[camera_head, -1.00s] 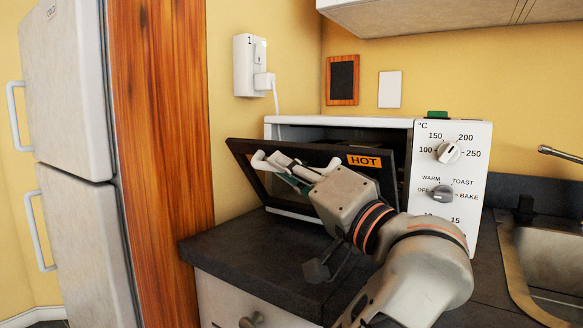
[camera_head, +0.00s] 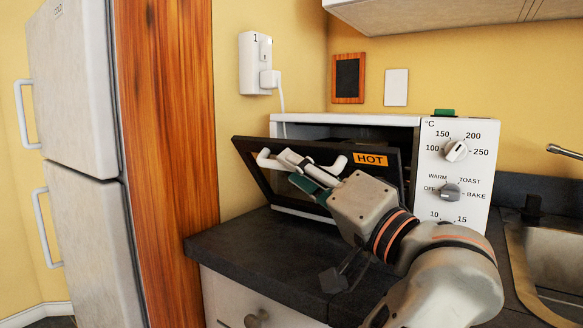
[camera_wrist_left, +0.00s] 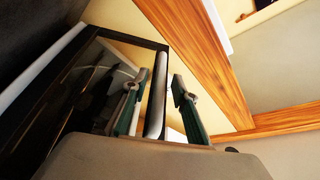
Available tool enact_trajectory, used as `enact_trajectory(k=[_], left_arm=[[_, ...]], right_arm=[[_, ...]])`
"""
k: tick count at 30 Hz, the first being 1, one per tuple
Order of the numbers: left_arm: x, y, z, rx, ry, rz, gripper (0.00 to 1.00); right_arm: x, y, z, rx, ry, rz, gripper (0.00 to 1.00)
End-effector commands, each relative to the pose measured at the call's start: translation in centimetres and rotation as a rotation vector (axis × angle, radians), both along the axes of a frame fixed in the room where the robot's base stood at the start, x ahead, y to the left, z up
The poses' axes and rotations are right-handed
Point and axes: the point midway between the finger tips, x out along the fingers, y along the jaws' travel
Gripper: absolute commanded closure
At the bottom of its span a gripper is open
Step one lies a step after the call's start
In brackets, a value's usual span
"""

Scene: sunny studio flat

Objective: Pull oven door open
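The oven door (camera_head: 262,183) is partly open, its top edge tilted out from the white oven (camera_head: 345,120). It has a dark frame, an orange HOT label and a white bar handle (camera_head: 268,160) near the top. My left gripper (camera_head: 303,174) is at the handle, partly covering its middle. In the left wrist view the handle (camera_wrist_left: 156,92) lies between the two green-padded fingers, which stand apart with a visible gap on the right finger's side. The left gripper (camera_wrist_left: 158,95) looks open around the handle, not closed on it. My right gripper is not in view.
A dark countertop (camera_head: 255,245) lies under the oven, with a drawer knob (camera_head: 256,318) below. A wooden panel (camera_head: 165,150) and white fridge (camera_head: 75,110) stand left. The oven's control panel (camera_head: 455,175) and a sink (camera_head: 545,265) are right. A cord runs to a wall outlet (camera_head: 254,62).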

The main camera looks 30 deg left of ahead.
Motion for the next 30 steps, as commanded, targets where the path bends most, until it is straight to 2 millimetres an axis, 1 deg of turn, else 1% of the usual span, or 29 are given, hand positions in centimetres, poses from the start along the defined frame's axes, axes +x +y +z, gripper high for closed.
enact_trajectory(k=[1,3,6,9,13,20,23,24,26,29,30], left_arm=[[-0.3,-0.9,-0.3,-0.001,0.002,-0.003,0.72],[-0.6,-2.0,-0.6,-0.001,0.002,-0.002,0.72],[-1.1,-3.3,-0.9,-0.001,0.002,-0.002,0.72],[-1.5,-4.2,-1.1,0.0,0.001,0.0,0.72],[-1.7,-4.8,-1.3,-0.001,0.0,0.001,0.72],[-1.8,-4.9,-1.3,0.0,0.0,0.001,0.72],[-2.0,-4.8,-1.1,0.014,0.003,0.011,0.96],[-2.4,-4.7,-0.8,0.037,0.011,0.028,1.0],[-3.5,-4.7,0.0,0.105,0.031,0.081,1.0],[-6.9,-5.1,2.5,0.308,0.099,0.256,1.0],[-8.7,-5.8,3.6,0.41,0.137,0.356,1.0]], right_arm=[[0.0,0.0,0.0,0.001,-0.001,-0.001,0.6],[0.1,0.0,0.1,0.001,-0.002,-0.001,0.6],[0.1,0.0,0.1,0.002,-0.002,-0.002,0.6],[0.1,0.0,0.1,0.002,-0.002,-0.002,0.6],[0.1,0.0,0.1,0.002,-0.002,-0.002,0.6],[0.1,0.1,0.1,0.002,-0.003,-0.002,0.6],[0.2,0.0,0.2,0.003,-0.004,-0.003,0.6],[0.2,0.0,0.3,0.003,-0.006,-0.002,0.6],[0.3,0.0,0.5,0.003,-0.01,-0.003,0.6],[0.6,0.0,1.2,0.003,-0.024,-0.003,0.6],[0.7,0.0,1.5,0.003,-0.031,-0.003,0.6]])
